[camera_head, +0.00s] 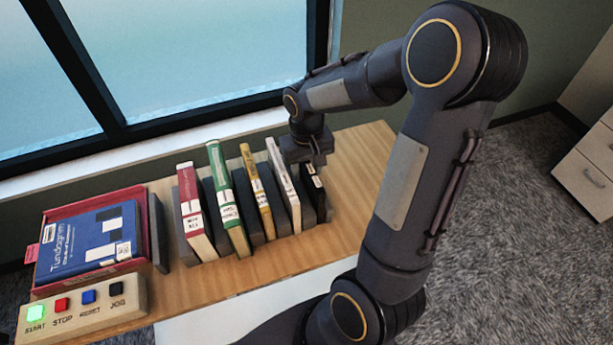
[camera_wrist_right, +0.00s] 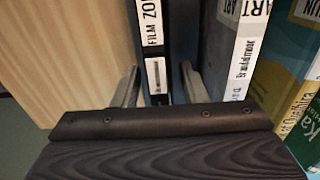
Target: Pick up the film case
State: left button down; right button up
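The film case is a thin black case with white labels and the letters "FILM ZO". It stands upright between my right gripper's fingers in the right wrist view (camera_wrist_right: 152,40). In the head view the film case (camera_head: 314,188) is the last item at the right end of the row, partly under my right gripper (camera_head: 308,162). My right gripper is open, with one finger on each side of the case. The left finger is close to the case and a gap shows on the right; contact is unclear. My left gripper is out of view.
Left of the case, a white book (camera_head: 283,180), a yellow one (camera_head: 257,190), a green one (camera_head: 228,200) and a red one (camera_head: 194,210) stand between dark dividers. A red tray (camera_head: 135,262) holds a blue book. A button panel (camera_head: 85,305) sits in front. Table right of the row is clear.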

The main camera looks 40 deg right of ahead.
grip_shut()
dwell(0.3)
notch_tip(320, 180, up, 10)
jog(key=shift+r, duration=0.1)
dwell(0.4)
